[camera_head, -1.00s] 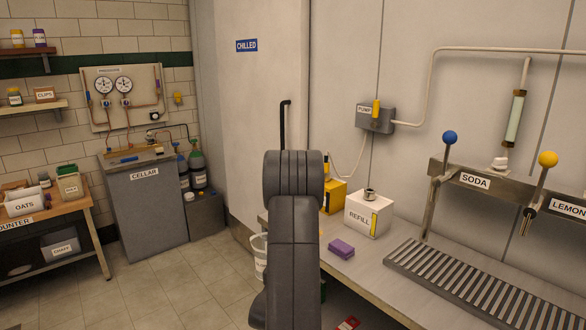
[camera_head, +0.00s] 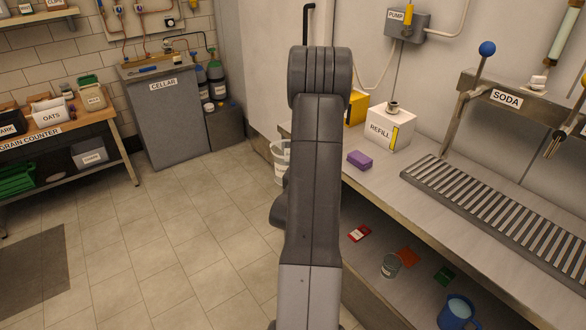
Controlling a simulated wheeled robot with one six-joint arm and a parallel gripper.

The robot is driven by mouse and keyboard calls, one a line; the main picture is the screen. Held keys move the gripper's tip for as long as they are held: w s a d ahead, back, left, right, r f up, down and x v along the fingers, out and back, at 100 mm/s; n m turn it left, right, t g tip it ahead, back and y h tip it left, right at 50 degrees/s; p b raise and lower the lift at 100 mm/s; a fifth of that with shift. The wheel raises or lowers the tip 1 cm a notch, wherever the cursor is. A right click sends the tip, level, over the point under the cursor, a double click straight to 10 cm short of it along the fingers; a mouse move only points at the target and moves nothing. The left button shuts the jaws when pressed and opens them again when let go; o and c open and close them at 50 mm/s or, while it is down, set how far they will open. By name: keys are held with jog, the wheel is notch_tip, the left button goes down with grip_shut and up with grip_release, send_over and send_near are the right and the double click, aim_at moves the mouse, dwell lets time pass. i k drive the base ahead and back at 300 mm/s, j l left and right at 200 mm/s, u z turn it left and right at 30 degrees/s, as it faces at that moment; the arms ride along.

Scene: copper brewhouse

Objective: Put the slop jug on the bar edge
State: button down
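A blue jug (camera_head: 457,312) with a handle stands on the lower shelf under the bar, at the bottom right of the head view; it is partly cut off by the picture's lower edge. No label shows on it, so I cannot tell for sure that it is the slop jug. The bar (camera_head: 385,178) is a pale counter above that shelf, and its front edge runs diagonally toward the lower right. My arm rises through the middle of the view and covers part of the bar. My gripper is not visible.
On the bar are a slatted drip tray (camera_head: 480,205), a REFILL box (camera_head: 380,130), a purple block (camera_head: 360,159) and the SODA tap (camera_head: 487,50). The shelf holds a can (camera_head: 390,265) and coloured packets. A white bucket (camera_head: 280,165) stands behind my arm.

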aim_at(530, 284)
jog(key=k+l+u, duration=0.3)
jog(key=l, duration=0.4)
jog(key=k+l+u, duration=0.25)
jog(key=k+l, duration=0.2)
jog(key=l, duration=0.2)
jog(key=k+l+u, duration=0.3)
jog(key=k+l, duration=0.15)
jog(key=l, duration=0.1)
